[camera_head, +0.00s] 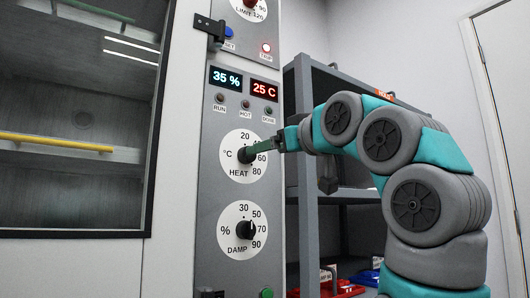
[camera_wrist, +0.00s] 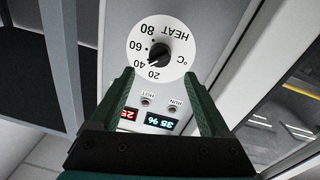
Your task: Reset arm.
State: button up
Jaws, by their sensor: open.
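My gripper (camera_head: 262,147) is at the HEAT dial (camera_head: 239,168) on the grey control panel in the head view. In the wrist view my gripper (camera_wrist: 163,95) has its two green fingers spread apart. The black HEAT knob (camera_wrist: 157,52) shows beyond the fingertips with nothing between the fingers. I cannot tell whether a finger touches the knob. My arm (camera_head: 400,150) reaches in from the right, bent at several joints.
The DAMP dial (camera_head: 242,230) sits below HEAT. Displays read 35 % (camera_head: 226,78) and 25 C (camera_head: 265,90). A glass-fronted chamber (camera_head: 75,190) is at left. A grey shelf rack (camera_head: 308,220) stands behind my arm, with red and blue trays low down.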

jog(key=shift+w, duration=0.1)
dwell(0.4)
jog(key=w+d+f+m+g+h, duration=0.1)
jog(key=w+f+m+g+h, duration=0.15)
jog(key=w+f, duration=0.25)
jog(key=s+d+f+m+g+h, duration=0.1)
jog(key=f+g, duration=0.1)
jog(key=f, duration=0.6)
jog(key=s+d+f+m+g+h+p, duration=0.1)
jog(key=f+m+g, duration=0.1)
jog(key=f, duration=0.6)
jog(key=s+d+f+m+g+h, duration=0.1)
jog(key=d+f+g, duration=0.1)
jog(key=f, duration=0.6)
jog(key=s+d+f+m+g+h, duration=0.1)
jog(key=s+d+f+g, duration=0.3)
jog(key=s+f, duration=1.4)
jog(key=s+d+f+m+g+h+p, duration=0.1)
jog(key=s+d+f+g+h, duration=0.2)
jog(key=s+f, duration=1.5)
jog(key=shift+s+d+g, duration=0.25)
jog(key=shift+d+g, duration=0.45)
jog(key=shift+g, duration=0.45)
